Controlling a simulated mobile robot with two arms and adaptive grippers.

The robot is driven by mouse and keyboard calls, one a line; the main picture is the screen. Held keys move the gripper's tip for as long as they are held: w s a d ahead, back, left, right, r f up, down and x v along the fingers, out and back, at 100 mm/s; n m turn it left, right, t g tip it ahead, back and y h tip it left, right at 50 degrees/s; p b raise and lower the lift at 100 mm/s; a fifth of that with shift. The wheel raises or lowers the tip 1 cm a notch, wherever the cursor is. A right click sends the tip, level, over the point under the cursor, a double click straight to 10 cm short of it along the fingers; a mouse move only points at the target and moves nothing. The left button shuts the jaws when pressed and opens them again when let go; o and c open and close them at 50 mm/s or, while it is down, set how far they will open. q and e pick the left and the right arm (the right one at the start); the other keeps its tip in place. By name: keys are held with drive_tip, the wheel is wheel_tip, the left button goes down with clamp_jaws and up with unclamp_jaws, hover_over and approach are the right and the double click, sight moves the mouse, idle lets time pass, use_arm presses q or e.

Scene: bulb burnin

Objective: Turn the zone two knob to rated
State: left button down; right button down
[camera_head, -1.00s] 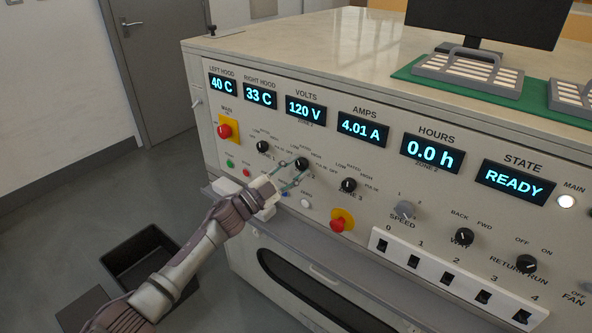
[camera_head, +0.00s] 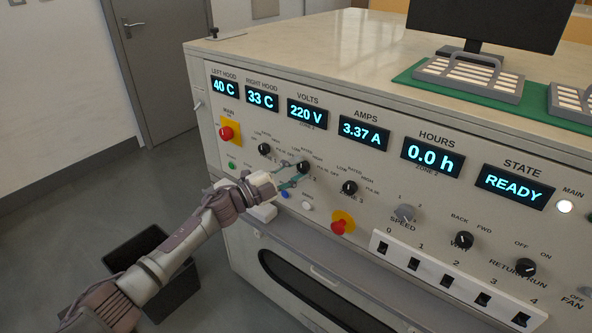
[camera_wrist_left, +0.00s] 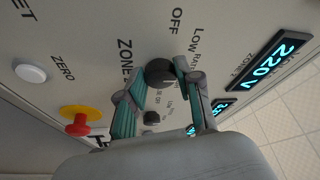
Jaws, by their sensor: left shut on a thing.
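The zone 2 knob (camera_head: 303,167) is a small black dial on the sloped control panel, ringed by the printed labels off, low, rated, high and pulse. My left gripper (camera_head: 294,173) reaches it from the front left and is shut on it. In the left wrist view the black knob (camera_wrist_left: 159,72) sits between the two teal-padded fingers (camera_wrist_left: 157,92). The knob's pointer is too small or covered to read. The volts display (camera_head: 307,114) reads 220 V and the amps display (camera_head: 364,133) reads 3.37 A. My right gripper is not in view.
The zone 1 knob (camera_head: 264,149) is left of the gripper and the zone 3 knob (camera_head: 349,188) right of it. Red stop buttons (camera_head: 226,133) (camera_head: 340,227) stand out from the panel. The state display (camera_head: 514,186) reads READY.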

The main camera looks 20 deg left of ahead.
use_arm(q)
drive_tip(key=c, duration=0.8)
unclamp_jaws()
drive_tip(key=shift+o, duration=0.2)
drive_tip(key=shift+s+a+f, duration=0.1)
drive_tip(key=shift+s+a, duration=0.15)
drive_tip(key=v, duration=1.1)
drive_tip(key=shift+s, duration=0.2)
drive_tip(key=shift+a+f, duration=0.1)
drive_tip(key=shift+f, duration=0.05)
